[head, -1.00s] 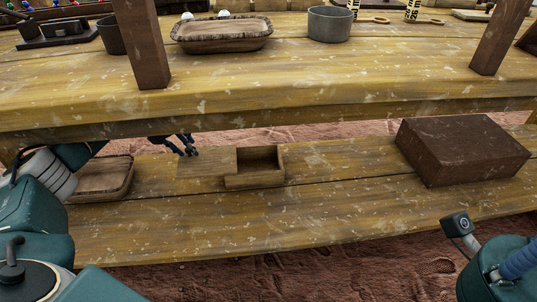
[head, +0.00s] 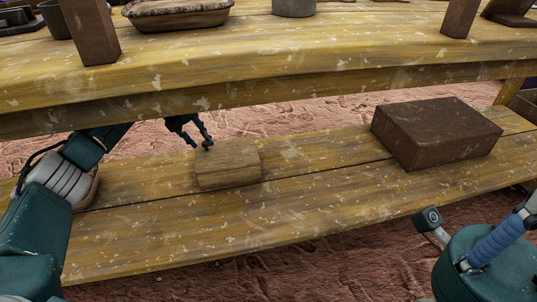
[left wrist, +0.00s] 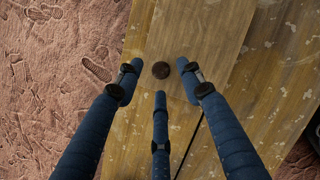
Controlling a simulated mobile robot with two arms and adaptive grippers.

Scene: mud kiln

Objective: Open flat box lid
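The flat wooden box (head: 228,176) sits on the lower shelf board. Its plain wooden lid (head: 228,156) covers it, and the inside is hidden. My left gripper (head: 203,144) is at the lid's far left corner in the head view.
A dark brown block (head: 435,135) stands on the lower shelf (head: 330,195) to the right. The thick upper table edge (head: 300,85) overhangs behind and above. A wooden tray is mostly hidden behind my left arm. The shelf between box and block is clear.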

